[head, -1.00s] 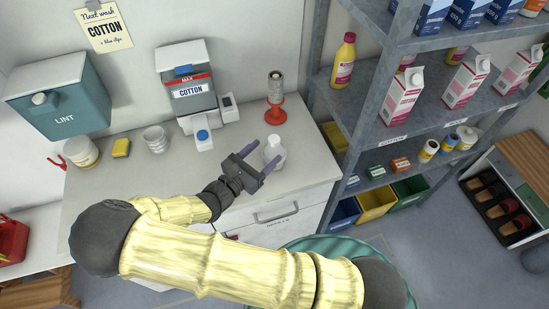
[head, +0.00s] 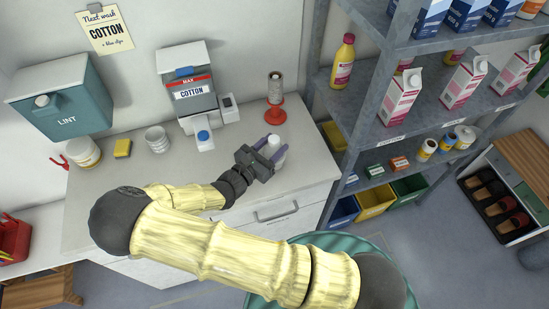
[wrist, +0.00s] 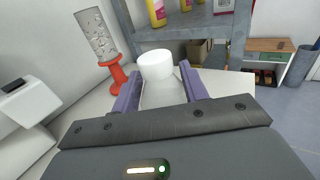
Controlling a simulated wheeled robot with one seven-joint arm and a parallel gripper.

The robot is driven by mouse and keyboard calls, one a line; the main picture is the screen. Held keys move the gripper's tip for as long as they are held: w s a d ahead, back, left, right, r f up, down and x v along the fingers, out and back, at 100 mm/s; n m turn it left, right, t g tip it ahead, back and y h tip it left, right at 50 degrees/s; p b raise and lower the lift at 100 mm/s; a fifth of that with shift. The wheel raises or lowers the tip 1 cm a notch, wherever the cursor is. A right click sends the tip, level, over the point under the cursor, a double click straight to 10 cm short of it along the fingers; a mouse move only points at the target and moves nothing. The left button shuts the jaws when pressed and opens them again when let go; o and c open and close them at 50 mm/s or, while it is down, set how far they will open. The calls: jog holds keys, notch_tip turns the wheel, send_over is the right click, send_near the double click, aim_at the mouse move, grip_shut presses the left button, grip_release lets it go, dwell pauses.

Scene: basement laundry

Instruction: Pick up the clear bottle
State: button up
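The clear bottle (head: 274,141) stands upright on the white counter near its right end. It looks pale and whitish; my gripper hides most of its lower body in the head view. In the wrist view its broad white cap (wrist: 155,64) and translucent body (wrist: 164,94) show ahead of the palm. My gripper (head: 271,149) is low over the counter, its two purple fingers on either side of the bottle. In the wrist view the fingers (wrist: 160,82) are spread around the body, and I see no clear grip on it.
A red stand with a clear patterned cylinder (head: 275,88) is just behind the bottle. The grey shelf rack (head: 375,110) rises close on the right. The front left counter is clear.

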jog(key=c, duration=0.8)
jog(key=shift+o, duration=0.2)
jog(key=shift+r, duration=0.1)
notch_tip(320, 180, up, 10)
jog(key=shift+f+b, duration=0.1)
jog(key=shift+b, duration=0.35)
